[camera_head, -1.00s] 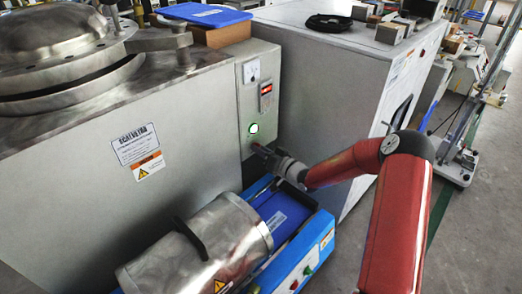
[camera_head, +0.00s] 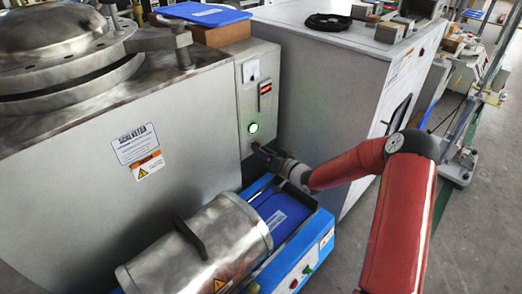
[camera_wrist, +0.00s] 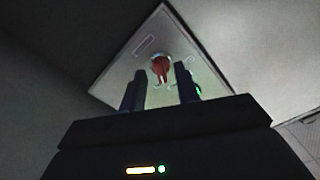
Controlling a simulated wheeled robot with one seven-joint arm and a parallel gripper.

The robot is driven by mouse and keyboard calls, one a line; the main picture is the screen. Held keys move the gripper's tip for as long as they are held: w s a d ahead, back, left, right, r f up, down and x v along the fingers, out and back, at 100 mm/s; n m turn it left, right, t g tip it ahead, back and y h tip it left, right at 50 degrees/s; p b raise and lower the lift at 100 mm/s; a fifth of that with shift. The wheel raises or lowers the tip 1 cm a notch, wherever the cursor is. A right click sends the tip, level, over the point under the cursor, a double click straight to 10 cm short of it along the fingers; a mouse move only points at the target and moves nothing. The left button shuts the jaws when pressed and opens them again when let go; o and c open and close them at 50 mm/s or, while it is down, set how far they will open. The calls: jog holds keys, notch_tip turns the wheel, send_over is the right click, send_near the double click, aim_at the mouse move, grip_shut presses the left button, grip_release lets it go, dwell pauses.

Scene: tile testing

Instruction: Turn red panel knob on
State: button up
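The red panel knob (camera_wrist: 161,68) sits on a light panel plate (camera_wrist: 125,68), which looks rotated in the wrist view. My gripper (camera_wrist: 160,88) is open, with its two dark fingers apart and the knob seen between and just beyond their tips. I cannot tell whether the fingers touch it. In the head view my gripper (camera_head: 262,152) is at the lower part of the grey control panel (camera_head: 246,100), below the lit green light (camera_head: 253,128). The knob is mostly hidden there by the gripper. A green glow (camera_wrist: 196,88) shows beside the right finger.
A large grey cabinet (camera_head: 335,90) stands close to the right of the panel. Open floor (camera_head: 480,230) lies at the far right.

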jog(key=v, duration=0.6)
jog(key=shift+d, duration=0.2)
jog(key=shift+s, duration=0.15)
jog(key=s+d+r+g+h+p, duration=0.1)
jog(key=s+d+r+h+p, duration=0.2)
jog(key=r, duration=0.4)
jog(key=s+d+r+g+h, duration=0.1)
jog(key=s+d+r+h, duration=0.25)
jog(key=r+h, duration=0.3)
jog(key=s+d+r+g+h+p, duration=0.1)
jog(key=s+d+r+h+p, duration=0.2)
jog(key=r, duration=0.4)
jog(key=s+r+m+g+p, duration=0.1)
jog(key=s+r, duration=0.3)
jog(key=s, duration=0.9)
jog(key=s+a+r+m+g+p, duration=0.1)
jog(key=s+r+g, duration=0.2)
jog(key=s, duration=1.1)
jog(key=shift+r+m, duration=0.4)
jog(key=shift+r, duration=0.3)
